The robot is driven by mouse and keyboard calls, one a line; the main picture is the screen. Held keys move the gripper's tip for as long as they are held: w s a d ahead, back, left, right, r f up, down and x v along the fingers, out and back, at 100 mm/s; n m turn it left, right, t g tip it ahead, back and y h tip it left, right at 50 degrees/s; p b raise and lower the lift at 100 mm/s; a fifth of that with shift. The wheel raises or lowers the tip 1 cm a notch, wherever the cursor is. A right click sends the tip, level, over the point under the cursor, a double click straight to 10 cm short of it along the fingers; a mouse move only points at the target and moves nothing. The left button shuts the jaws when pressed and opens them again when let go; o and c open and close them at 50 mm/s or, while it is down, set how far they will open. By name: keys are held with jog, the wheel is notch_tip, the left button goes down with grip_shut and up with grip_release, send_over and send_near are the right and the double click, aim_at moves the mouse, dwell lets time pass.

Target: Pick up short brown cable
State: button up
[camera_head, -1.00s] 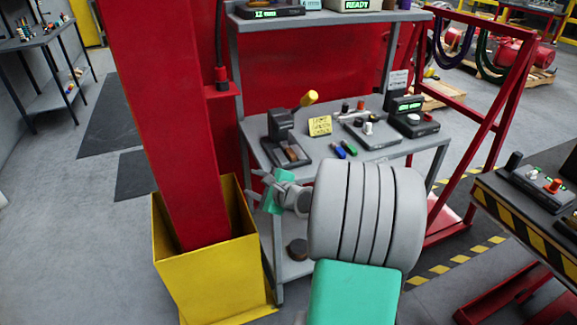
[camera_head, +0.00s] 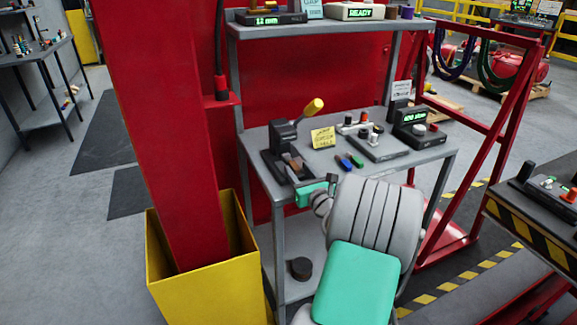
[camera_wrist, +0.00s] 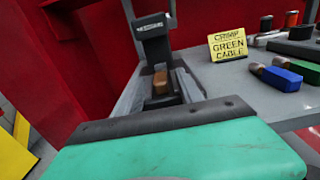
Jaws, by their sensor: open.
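A short brown piece, which looks like the brown cable (camera_head: 295,162), lies in the base of the black crimping press with the yellow-tipped lever (camera_head: 284,145). In the wrist view the brown cable (camera_wrist: 161,84) sits in the press's slot, below its dark head. My gripper (camera_head: 314,194) is open at the front edge of the grey table, just in front of and below the press. It is apart from the brown cable.
A yellow sign reading "green cable" (camera_head: 323,138) stands right of the press. Blue (camera_head: 343,162) and green (camera_head: 355,159) cables lie before it. Two dark devices stand farther right. A red column (camera_head: 160,130) in a yellow bin (camera_head: 205,290) stands left. A brown disc (camera_head: 301,268) lies on the lower shelf.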

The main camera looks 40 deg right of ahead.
grip_shut()
dwell(0.6)
